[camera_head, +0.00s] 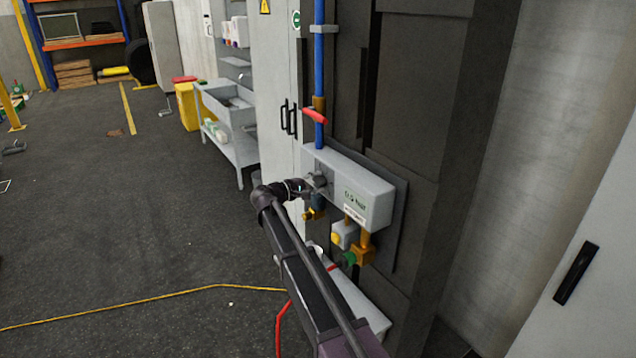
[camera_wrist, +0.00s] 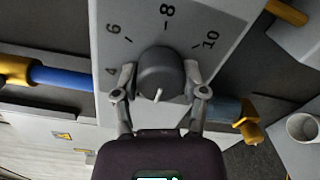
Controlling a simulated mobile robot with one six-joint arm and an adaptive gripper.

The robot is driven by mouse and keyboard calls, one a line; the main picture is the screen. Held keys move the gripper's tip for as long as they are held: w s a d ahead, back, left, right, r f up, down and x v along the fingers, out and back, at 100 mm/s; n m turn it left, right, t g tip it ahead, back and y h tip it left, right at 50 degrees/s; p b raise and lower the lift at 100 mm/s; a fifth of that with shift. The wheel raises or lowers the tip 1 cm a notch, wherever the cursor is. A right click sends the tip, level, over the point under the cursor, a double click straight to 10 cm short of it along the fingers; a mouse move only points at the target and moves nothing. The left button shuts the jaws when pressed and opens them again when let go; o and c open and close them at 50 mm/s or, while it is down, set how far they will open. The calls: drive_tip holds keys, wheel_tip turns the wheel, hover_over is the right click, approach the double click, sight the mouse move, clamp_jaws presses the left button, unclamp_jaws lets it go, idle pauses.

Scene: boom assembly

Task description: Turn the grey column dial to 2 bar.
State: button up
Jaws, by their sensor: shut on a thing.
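The grey dial (camera_wrist: 160,75) is a dark round knob on a pale grey panel (camera_wrist: 225,18). In the wrist view the scale marks 4, 6, 8 and 10 show around it. A white pointer mark on the dial faces the bottom of the picture, away from the 8. The 2 mark is not visible. My gripper (camera_wrist: 160,90) is shut on the dial, one finger on each side. In the head view my gripper (camera_head: 316,183) reaches the left end of the pale grey unit (camera_head: 370,197) on the column, and mostly hides the dial.
A blue pipe (camera_head: 319,70) with a red lever (camera_head: 315,117) rises above the unit. Brass fittings (camera_head: 363,253) hang below it. A white cup-like object (camera_wrist: 303,127) is at right in the wrist view. Open floor (camera_head: 120,230) lies to the left.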

drive_tip(key=shift+w+m, duration=0.1)
drive_tip(key=shift+m, duration=0.8)
drive_tip(key=o, duration=1.1)
drive_tip(key=shift+o, duration=0.2)
drive_tip(key=v, duration=0.7)
drive_tip(key=shift+a, duration=0.2)
drive_tip(key=shift+s, duration=0.2)
